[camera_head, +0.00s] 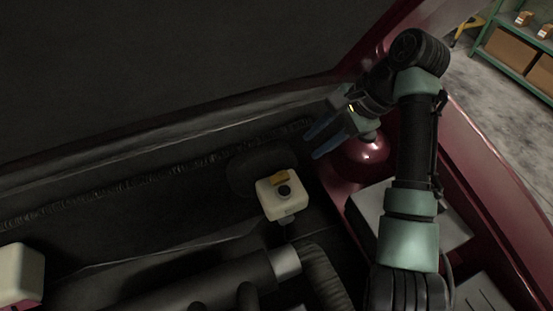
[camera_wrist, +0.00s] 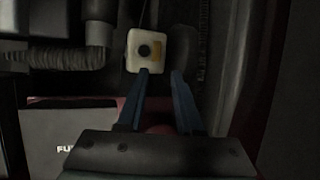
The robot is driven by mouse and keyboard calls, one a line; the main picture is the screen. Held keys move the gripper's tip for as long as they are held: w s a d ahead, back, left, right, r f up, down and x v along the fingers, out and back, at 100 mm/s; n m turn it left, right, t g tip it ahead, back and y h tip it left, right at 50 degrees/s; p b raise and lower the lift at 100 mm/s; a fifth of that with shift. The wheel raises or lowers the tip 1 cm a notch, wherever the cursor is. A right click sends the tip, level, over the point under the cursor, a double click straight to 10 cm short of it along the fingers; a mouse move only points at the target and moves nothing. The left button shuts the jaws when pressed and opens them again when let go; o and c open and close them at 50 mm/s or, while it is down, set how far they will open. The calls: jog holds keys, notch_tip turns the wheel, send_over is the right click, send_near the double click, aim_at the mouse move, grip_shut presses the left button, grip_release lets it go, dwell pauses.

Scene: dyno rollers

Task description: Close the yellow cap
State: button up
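In the wrist view the yellow cap (camera_wrist: 156,51) is a small patch right of the dark opening (camera_wrist: 145,51) on the white reservoir (camera_wrist: 134,62). My gripper (camera_head: 312,146) has two blue fingers, spread apart and empty. It is up and right of the reservoir in the head view. In the wrist view my gripper (camera_wrist: 160,73) has its fingertips near the reservoir's lower edge; contact is not clear.
A dark red car body (camera_head: 485,150) surrounds the engine bay. A dark pipe with a metal collar (camera_head: 285,262) and a ribbed hose (camera_head: 325,275) lie below the reservoir. A grey box (camera_head: 450,232) is at right. Another white container (camera_head: 22,272) is at lower left.

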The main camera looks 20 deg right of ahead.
aim_at(281, 172)
jog(key=x, duration=1.2)
jog(key=shift+f, duration=0.1)
jog(key=shift+c, duration=0.3)
grip_shut()
dwell(0.8)
